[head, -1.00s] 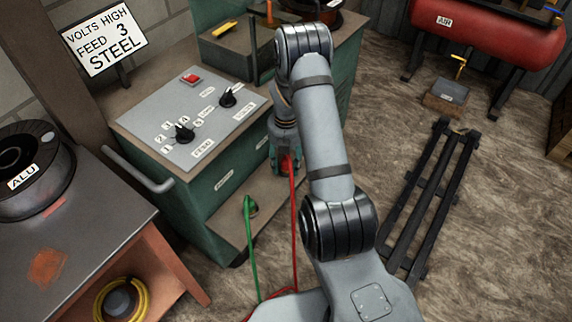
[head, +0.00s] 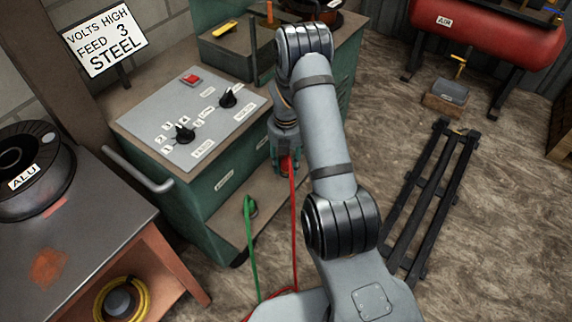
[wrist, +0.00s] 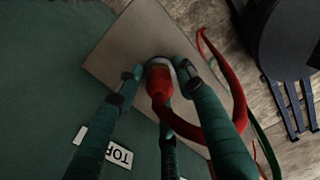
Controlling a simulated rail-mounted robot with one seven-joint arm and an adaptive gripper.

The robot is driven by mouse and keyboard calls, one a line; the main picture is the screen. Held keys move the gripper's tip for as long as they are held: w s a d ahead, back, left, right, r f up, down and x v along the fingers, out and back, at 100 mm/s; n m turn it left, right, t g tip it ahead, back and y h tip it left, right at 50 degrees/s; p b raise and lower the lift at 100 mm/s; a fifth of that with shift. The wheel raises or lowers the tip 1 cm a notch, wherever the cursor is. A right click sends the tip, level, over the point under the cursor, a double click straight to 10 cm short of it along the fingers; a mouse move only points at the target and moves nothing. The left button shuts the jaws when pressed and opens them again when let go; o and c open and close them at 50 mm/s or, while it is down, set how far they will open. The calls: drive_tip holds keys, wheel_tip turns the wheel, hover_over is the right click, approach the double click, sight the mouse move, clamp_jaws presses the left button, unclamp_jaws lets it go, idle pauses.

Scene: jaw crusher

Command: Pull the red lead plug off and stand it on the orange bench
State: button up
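The red lead plug (wrist: 160,84) sits at a round grey socket on the brown ledge (wrist: 128,42) of the green machine. Its red cable curves away to the right. My gripper (wrist: 160,72) has its green fingers around the plug. A small gap shows between the left fingertip and the plug; the right fingertip is very close to it. In the head view my gripper (head: 286,160) is low in front of the machine, and the plug is mostly hidden by it. The orange bench (head: 165,262), with a grey top, stands at the lower left.
A green lead (head: 250,240) is plugged in on the ledge, left of my gripper. An ALU spool (head: 35,165) stands on the bench top, whose front part is bare. The green machine's control panel (head: 190,120) stands behind. A black rack (head: 435,200) lies on the floor at right.

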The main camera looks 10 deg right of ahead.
sight(286, 159)
clamp_jaws()
idle(0.4)
drive_tip(key=o, duration=0.6)
unclamp_jaws()
drive_tip(key=shift+o, duration=0.4)
wheel_tip(286, 159, up, 12)
